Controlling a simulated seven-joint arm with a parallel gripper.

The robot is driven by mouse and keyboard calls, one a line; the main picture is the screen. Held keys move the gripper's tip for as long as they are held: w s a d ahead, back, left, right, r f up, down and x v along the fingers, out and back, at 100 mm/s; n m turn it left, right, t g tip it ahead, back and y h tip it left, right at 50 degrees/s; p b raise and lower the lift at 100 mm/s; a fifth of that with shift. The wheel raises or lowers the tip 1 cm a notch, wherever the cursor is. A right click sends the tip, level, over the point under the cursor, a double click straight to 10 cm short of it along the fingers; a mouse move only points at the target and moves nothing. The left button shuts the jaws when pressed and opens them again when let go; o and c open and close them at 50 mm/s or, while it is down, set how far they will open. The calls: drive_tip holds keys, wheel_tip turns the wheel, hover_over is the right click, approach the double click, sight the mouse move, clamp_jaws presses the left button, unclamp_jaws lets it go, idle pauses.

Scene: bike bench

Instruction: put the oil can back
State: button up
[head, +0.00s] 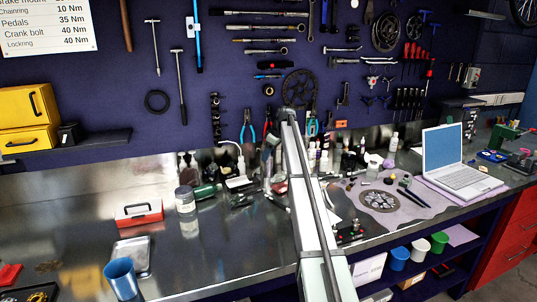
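My arm reaches from the bottom of the head view up over the middle of the bench, and its far end is in front of the pegboard. My gripper (270,178) seems to be at that far end, low among the crowded bottles; its fingers are too small and covered to make out. I cannot surely pick out the oil can. A dark container with a pale curved spout (239,160) stands just left of my arm and may be it. A green bottle (207,191) lies on its side further left.
A clear jar (186,198), a red and white box (139,213), a metal tray (131,256) and a blue cup (122,279) stand on the left of the bench. A laptop (456,160) and a mat (425,208) are on the right. Bare metal shows at front left.

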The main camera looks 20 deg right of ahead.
drive_tip(key=o, duration=0.4)
drive_tip(key=shift+r, duration=0.1)
drive_tip(key=v, duration=1.2)
